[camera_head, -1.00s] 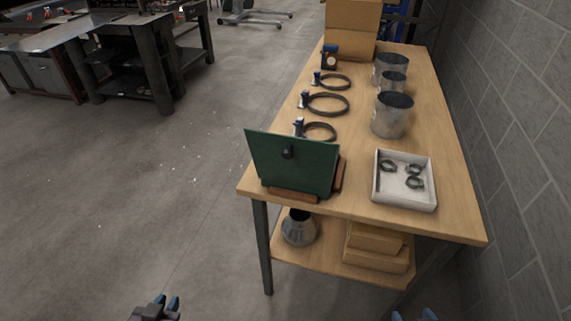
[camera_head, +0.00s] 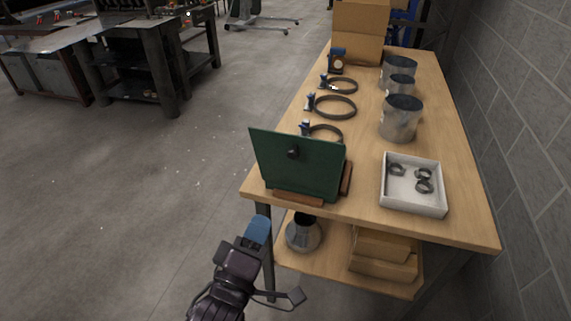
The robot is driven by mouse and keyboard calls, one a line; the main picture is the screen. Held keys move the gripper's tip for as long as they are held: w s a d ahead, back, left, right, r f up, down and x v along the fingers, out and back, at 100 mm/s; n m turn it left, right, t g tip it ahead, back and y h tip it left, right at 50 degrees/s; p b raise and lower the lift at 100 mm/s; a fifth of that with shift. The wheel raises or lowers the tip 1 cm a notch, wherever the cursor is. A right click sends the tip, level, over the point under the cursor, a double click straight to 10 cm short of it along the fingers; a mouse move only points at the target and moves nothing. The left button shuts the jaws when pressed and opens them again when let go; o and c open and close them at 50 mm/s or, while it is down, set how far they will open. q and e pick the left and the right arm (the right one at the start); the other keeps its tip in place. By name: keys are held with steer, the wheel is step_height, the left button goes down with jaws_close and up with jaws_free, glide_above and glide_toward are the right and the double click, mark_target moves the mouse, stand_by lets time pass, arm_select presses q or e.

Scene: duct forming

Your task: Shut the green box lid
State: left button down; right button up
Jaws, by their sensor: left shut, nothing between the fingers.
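The green box lid (camera_head: 298,165) stands raised at the near left corner of the table, with a dark knob or latch on its face. Brown parts of the box (camera_head: 298,198) show below and to the right of it; the inside is hidden behind the lid. My left gripper (camera_head: 258,229) is shut and empty, with blue fingertips, in front of the table's near left edge. It is below and left of the lid, apart from it. My right gripper is not in view.
On the wooden table (camera_head: 362,180) stand a white tray (camera_head: 412,207) with dark rings, metal duct pieces (camera_head: 401,120), several clamp rings (camera_head: 335,107) and cardboard boxes (camera_head: 358,45). A lower shelf (camera_head: 335,273) holds a metal piece and boxes. A block wall is at the right.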

arm_select(q)
steer(key=n, duration=0.3)
steer(key=p, duration=0.1)
glide_toward(289, 156)
steer(key=x, duration=0.7)
steer(key=shift+w+d+r, duration=0.1)
steer(key=shift+w+d, duration=0.05)
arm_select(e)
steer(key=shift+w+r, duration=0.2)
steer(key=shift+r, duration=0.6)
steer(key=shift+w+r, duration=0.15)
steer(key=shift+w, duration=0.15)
arm_select(q)
steer(key=shift+w, duration=0.25)
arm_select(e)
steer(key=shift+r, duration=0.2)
